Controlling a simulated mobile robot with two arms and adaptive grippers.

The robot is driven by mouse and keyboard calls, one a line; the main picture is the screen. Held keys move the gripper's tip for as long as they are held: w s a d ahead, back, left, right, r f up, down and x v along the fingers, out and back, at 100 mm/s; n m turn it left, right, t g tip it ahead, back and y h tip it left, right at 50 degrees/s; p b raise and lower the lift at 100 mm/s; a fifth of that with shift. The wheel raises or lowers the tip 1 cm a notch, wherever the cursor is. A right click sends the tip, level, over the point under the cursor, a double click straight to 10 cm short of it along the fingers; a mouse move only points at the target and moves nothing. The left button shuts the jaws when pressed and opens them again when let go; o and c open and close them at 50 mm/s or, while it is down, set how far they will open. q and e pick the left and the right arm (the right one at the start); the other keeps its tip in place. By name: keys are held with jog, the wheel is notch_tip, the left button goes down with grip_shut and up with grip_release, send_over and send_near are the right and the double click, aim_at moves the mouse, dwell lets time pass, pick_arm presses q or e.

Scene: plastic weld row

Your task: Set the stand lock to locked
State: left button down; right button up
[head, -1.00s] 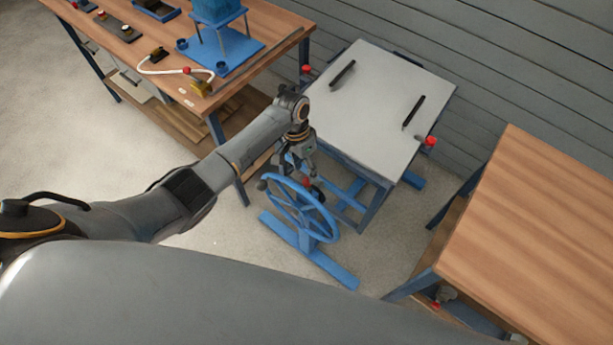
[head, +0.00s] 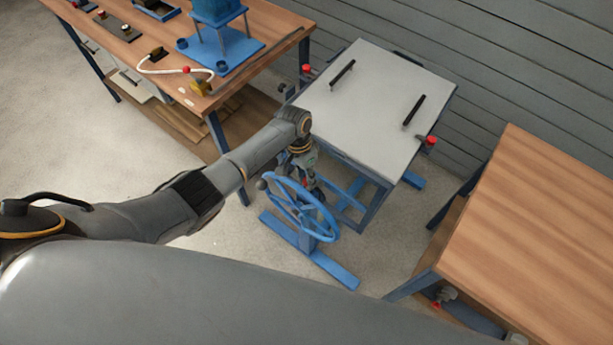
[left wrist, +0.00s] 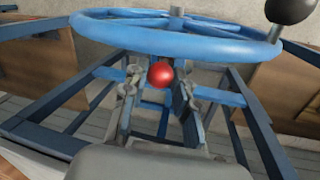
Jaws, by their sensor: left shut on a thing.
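The blue stand (head: 318,262) stands on the floor with a blue handwheel (head: 275,200) on top, its dark knob at the left of the rim. In the left wrist view, the handwheel (left wrist: 165,40) crosses the top, and the stand lock's red ball knob (left wrist: 161,74) shows just below the rim. My left gripper (head: 312,188) reaches down behind the wheel, partly hidden by it. In the left wrist view, its fingers (left wrist: 157,102) are on both sides of the red knob, shut on the lock. The lock's lever and its exact setting are hidden. My right gripper is out of view.
A grey-topped table (head: 375,100) with black handles and red knobs stands right behind the stand. A wooden workbench (head: 150,50) with fixtures is at upper left, another wooden table (head: 520,230) at right. Bare floor lies left of the stand.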

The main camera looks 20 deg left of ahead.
pick_arm(q)
jog(key=shift+f+b, duration=0.85)
jog(key=shift+f, duration=0.35)
jog(key=shift+s+r, duration=0.1)
jog(key=shift+s, duration=0.05)
jog(key=c, duration=1.3)
grip_release()
jog(key=shift+o, duration=1.4)
jog(key=shift+r, duration=0.15)
notch_tip(320, 180, up, 11)
jog(key=w+a, duration=0.1)
jog(key=a, duration=0.1)
jog(key=shift+w+r, duration=0.2)
jog(key=shift+w, duration=0.05)
